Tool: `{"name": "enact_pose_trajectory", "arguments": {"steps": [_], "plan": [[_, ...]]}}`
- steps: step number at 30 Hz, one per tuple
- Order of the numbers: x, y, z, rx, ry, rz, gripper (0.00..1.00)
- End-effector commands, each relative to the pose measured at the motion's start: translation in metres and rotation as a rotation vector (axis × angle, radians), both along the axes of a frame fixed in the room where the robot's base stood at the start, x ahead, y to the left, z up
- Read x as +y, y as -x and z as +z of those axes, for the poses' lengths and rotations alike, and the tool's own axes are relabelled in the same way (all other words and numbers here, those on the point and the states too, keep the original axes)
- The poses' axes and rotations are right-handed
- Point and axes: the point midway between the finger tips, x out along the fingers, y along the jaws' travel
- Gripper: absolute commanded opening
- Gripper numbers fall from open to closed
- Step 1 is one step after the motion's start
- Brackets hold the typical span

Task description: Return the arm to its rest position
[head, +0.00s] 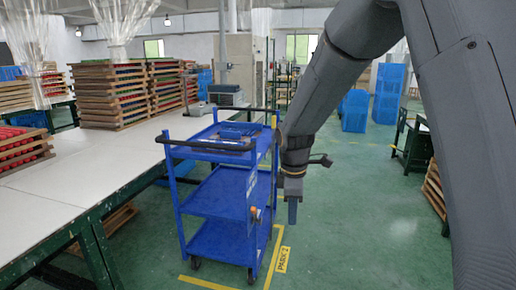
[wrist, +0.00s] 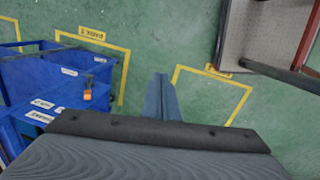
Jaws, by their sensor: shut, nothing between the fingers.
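My arm reaches down from the upper right in the head view. My gripper (head: 292,212) points down over the green floor, just right of the blue cart. Its fingers are together with nothing between them. In the wrist view the closed blue-grey fingers of my gripper (wrist: 162,98) show above bare floor.
A blue three-shelf cart (head: 216,190) stands left of my gripper, inside yellow floor lines. A long white-topped table (head: 95,160) with stacked wooden trays (head: 110,96) runs along the left. Blue crates (head: 355,110) stand at the back. Floor right of the cart is clear.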

Motion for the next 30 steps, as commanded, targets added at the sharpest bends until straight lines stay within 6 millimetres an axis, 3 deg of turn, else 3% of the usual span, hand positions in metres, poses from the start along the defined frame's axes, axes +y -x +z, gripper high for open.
{"name": "enact_pose_trajectory", "arguments": {"steps": [1,6,12,15,21,30], "plan": [[-0.015,0.023,0.007,0.004,-0.016,-0.132,0.0],[-0.055,0.104,0.013,0.026,-0.068,-0.624,0.0],[-0.084,0.192,0.013,0.047,-0.103,-1.131,0.0],[-0.091,0.221,0.011,0.053,-0.111,-1.299,0.0],[-0.095,0.244,0.009,0.06,-0.115,-1.438,0.0],[-0.095,0.244,0.008,0.06,-0.114,-1.44,0.0]]}}
